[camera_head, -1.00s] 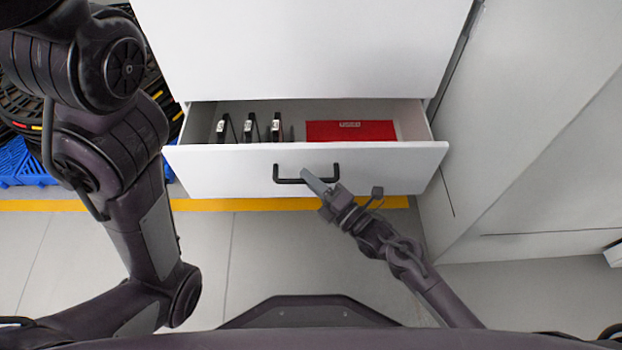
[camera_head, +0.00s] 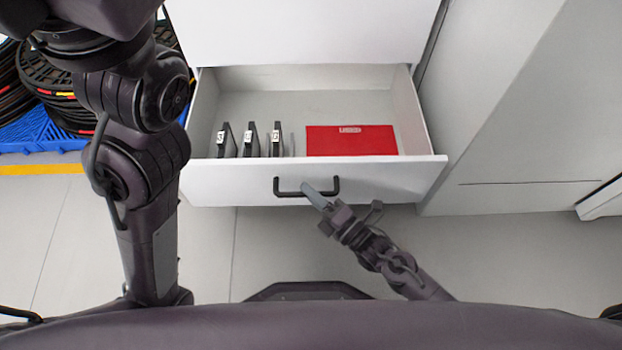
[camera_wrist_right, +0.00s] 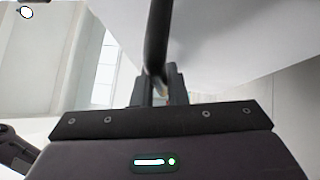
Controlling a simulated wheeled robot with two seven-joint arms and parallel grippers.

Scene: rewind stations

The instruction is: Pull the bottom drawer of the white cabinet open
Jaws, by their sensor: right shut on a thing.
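The bottom drawer (camera_head: 230,182) of the white cabinet (camera_head: 300,32) stands well open in the head view. Its black bar handle (camera_head: 277,187) is on the front panel. My right gripper (camera_head: 318,194) is shut on the handle near its middle. In the right wrist view the handle (camera_wrist_right: 157,40) runs down between the fingers (camera_wrist_right: 158,92). My left arm comes in at the left of the head view; its gripper is out of the picture.
Several black upright items (camera_head: 249,140) and a red flat box (camera_head: 350,140) lie in the drawer. Black cable coils (camera_head: 62,85) sit on a blue pallet (camera_head: 40,132) at the left. A grey-white cabinet wall (camera_head: 500,120) stands close on the right. Bare floor (camera_head: 75,230) lies in front.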

